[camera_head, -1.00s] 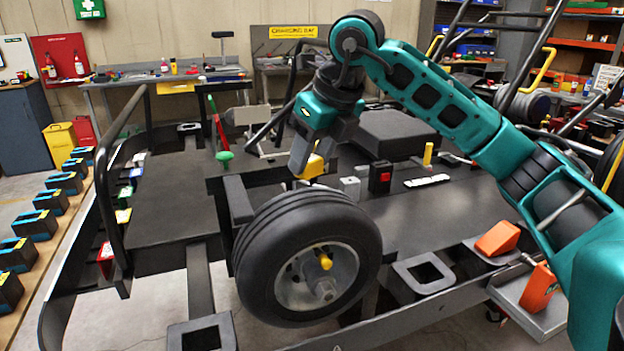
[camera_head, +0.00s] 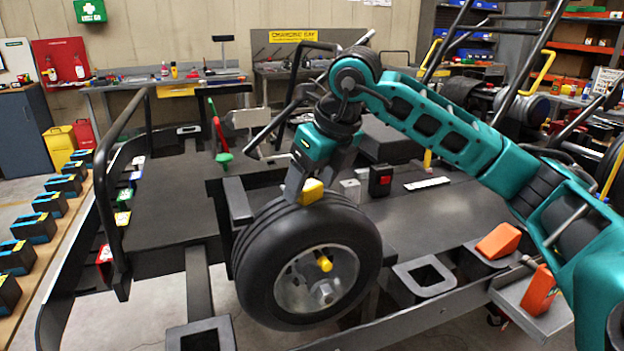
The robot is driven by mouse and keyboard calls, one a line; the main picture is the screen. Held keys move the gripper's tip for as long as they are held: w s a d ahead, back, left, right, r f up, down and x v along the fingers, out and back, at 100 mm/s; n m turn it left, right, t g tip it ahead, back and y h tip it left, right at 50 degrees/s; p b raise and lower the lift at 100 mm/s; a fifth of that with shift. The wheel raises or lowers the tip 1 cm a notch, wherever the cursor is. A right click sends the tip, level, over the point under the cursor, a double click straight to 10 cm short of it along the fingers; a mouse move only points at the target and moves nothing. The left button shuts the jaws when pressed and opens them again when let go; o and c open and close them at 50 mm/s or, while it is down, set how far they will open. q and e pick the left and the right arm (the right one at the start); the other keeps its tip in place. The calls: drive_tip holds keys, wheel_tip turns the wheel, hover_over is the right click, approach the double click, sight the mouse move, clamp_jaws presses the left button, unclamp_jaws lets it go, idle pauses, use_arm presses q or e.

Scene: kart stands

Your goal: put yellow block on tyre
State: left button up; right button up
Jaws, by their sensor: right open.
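The yellow block (camera_head: 312,191) is at the top of the black tyre (camera_head: 262,243). It appears to rest on the tread. My right gripper (camera_head: 303,193) is right above the tyre with its fingers around or beside the block. The jaws are open, and the near finger partly hides the block's left side. The tyre stands upright on its grey wheel at the front of the kart. My left gripper is not in view.
Orange wedges (camera_head: 498,240) sit at the right on the kart stand. A red-and-black switch box (camera_head: 380,178) and a white strip (camera_head: 427,183) lie behind the tyre. The dark floor panel (camera_head: 165,215) is clear.

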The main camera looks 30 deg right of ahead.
drive_tip(key=p+v, duration=0.1)
drive_tip(key=v, duration=1.1)
idle(0.5)
